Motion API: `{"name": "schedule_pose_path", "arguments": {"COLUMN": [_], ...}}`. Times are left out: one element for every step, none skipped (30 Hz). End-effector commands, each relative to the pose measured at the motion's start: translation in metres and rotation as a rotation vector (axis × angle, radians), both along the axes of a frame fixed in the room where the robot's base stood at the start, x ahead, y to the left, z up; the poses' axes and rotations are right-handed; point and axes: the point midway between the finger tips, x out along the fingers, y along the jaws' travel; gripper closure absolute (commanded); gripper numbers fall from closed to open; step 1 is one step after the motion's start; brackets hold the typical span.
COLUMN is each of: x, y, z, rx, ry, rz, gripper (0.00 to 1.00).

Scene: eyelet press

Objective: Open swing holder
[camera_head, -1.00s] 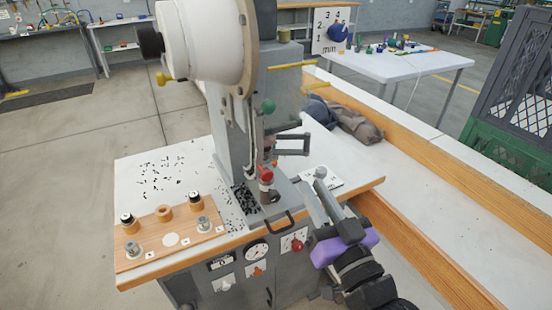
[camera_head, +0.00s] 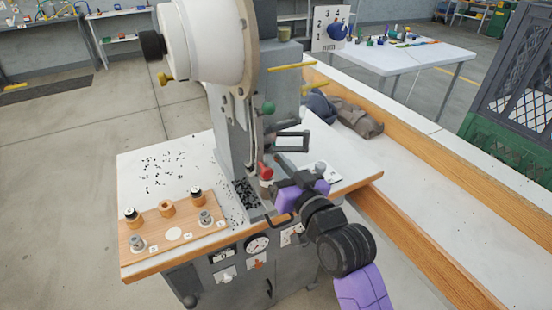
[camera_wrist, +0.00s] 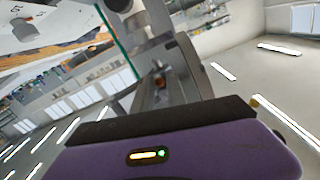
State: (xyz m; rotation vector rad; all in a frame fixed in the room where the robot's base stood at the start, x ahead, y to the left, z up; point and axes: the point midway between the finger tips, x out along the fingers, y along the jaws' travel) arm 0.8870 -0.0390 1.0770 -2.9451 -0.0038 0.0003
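The eyelet press has a grey column (camera_head: 232,130) and a large white housing (camera_head: 208,40). A dark grey bracket-like frame (camera_head: 292,141) sticks out to the right of the column and may be the swing holder; I cannot be sure. A red-topped part (camera_head: 265,172) stands low at the front of the press. My gripper (camera_head: 278,186), dark with a purple body, is close beside this part, below the bracket. Its fingertips are small and overlap the press, so their opening and any contact are unclear. The wrist view shows grey press-like structure (camera_wrist: 165,75) beyond my purple housing.
A wooden board (camera_head: 172,228) with several cups and pegs lies on the left of the white tabletop. Black bits are scattered behind it. A front handle and dials (camera_head: 257,244) sit below the table edge. Grey cloth (camera_head: 350,118) lies at the back right.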

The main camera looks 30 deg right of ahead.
Motion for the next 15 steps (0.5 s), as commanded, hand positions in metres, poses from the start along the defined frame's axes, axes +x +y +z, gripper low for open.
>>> {"name": "schedule_pose_path", "arguments": {"x": [0.0031, 0.0042, 0.0053, 0.0057, 0.0060, 0.0062, 0.0061, 0.0061, 0.0060, 0.0060, 0.0059, 0.0059, 0.0059, 0.0058, 0.0058], "y": [0.0000, 0.0000, 0.0001, 0.0001, 0.0002, 0.0002, 0.0001, 0.0002, 0.0002, 0.0002, 0.0002, 0.0002, 0.0002, 0.0002, 0.0002], "z": [0.0007, 0.0005, 0.0002, -0.0001, -0.0003, -0.0004, -0.0004, -0.0005, -0.0004, -0.0004, -0.0004, -0.0004, -0.0004, -0.0004, -0.0004], "rx": [0.000, 0.000, 0.000, 0.000, 0.000, 0.000, 0.000, 0.000, 0.000, 0.000, 0.000, 0.000, 0.000, 0.000, 0.000], "ry": [0.000, 0.000, 0.000, 0.000, 0.001, 0.001, 0.001, 0.001, 0.000, 0.000, 0.000, 0.000, 0.000, 0.000, 0.000], "rz": [0.000, 0.000, 0.000, 0.000, 0.000, 0.000, 0.000, 0.000, 0.000, 0.000, 0.000, 0.000, 0.000, 0.000, 0.000], "gripper": [0.82, 0.82, 0.82, 0.82, 0.82, 0.82, 0.82, 0.82, 0.82, 0.82, 0.84, 0.92, 0.98, 1.00, 1.00]}}
